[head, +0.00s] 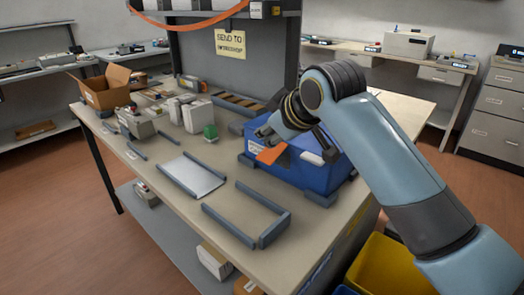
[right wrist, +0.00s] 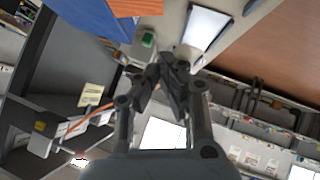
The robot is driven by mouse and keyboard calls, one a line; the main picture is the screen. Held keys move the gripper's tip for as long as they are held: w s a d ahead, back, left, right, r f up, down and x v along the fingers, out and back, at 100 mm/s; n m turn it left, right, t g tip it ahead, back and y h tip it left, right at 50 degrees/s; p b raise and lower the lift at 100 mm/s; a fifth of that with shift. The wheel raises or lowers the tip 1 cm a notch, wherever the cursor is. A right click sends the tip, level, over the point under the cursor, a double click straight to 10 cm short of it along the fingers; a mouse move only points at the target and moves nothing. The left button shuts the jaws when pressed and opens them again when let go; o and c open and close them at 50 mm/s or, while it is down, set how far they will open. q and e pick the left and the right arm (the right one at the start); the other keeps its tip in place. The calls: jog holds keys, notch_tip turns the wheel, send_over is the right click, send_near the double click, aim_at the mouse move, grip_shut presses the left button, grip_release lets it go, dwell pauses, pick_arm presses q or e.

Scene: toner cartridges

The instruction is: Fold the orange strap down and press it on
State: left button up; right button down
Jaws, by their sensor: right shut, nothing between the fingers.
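A blue case (head: 312,172) sits on the workbench, held between grey corner blocks. The orange strap (head: 270,154) shows as a short flat flap at the case's left end, and it stands out from the case. In the right wrist view the strap (right wrist: 135,7) is at the top edge beside the blue case (right wrist: 95,17). My right gripper (head: 264,134) is shut and empty, just above and behind the strap. Its closed fingers also show in the right wrist view (right wrist: 170,68). I cannot tell whether they touch the case. My left gripper is not in view.
A grey frame (head: 232,226) and a pale plate (head: 193,178) lie on the bench (head: 165,215) left of the case. A green object (head: 210,132) and white boxes stand behind. A yellow bin (head: 385,268) is below the right edge.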

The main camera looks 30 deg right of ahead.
aim_at(263, 152)
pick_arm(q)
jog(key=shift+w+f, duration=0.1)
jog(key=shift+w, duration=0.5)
pick_arm(e)
jog(key=shift+w+d+f, duration=0.25)
jog(key=shift+w+f, duration=0.65)
jog(key=shift+f, duration=0.45)
jog(key=shift+w+d+f, duration=0.2)
jog(key=shift+w+f, duration=0.65)
jog(key=shift+f, duration=0.45)
jog(key=shift+w+d+f, duration=0.25)
jog(key=shift+w+f, duration=0.65)
jog(key=shift+f, duration=0.45)
jog(key=shift+f, duration=0.1)
